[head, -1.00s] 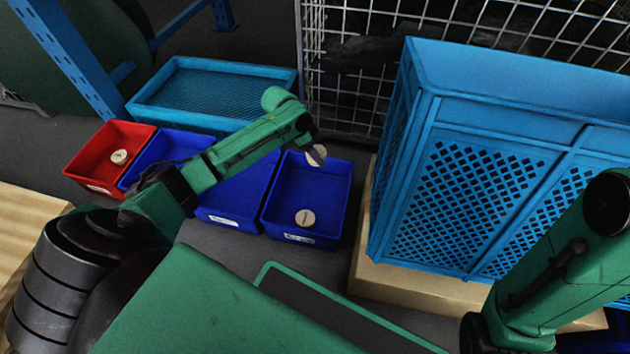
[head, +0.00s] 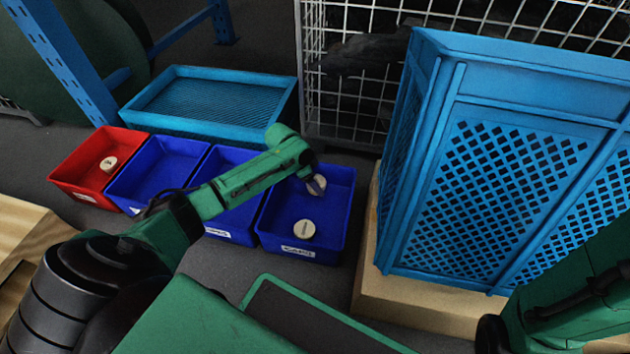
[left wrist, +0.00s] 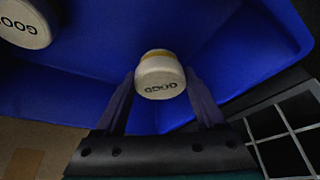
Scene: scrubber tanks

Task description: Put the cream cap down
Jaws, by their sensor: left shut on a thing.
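The cream cap (head: 317,184) is held by my left gripper (head: 314,182), inside the upper part of the rightmost blue bin (head: 344,215). In the left wrist view the cap (left wrist: 160,78) sits between the two fingers, shows the word GOOD and has a yellowish band. My left gripper (left wrist: 158,100) is shut on it. A second cream cap (head: 304,229) lies in the same bin, nearer the front, and also reads GOOD in the left wrist view (left wrist: 25,22). Whether the held cap touches the bin floor I cannot tell. My right gripper is out of view.
Two more blue bins (head: 134,205) (head: 215,231) and a red bin (head: 61,178) with a cream cap (head: 109,163) stand to the left. A light blue tray (head: 244,129) lies behind. A tall blue crate (head: 425,130) and wire mesh (head: 340,120) bound the right and back.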

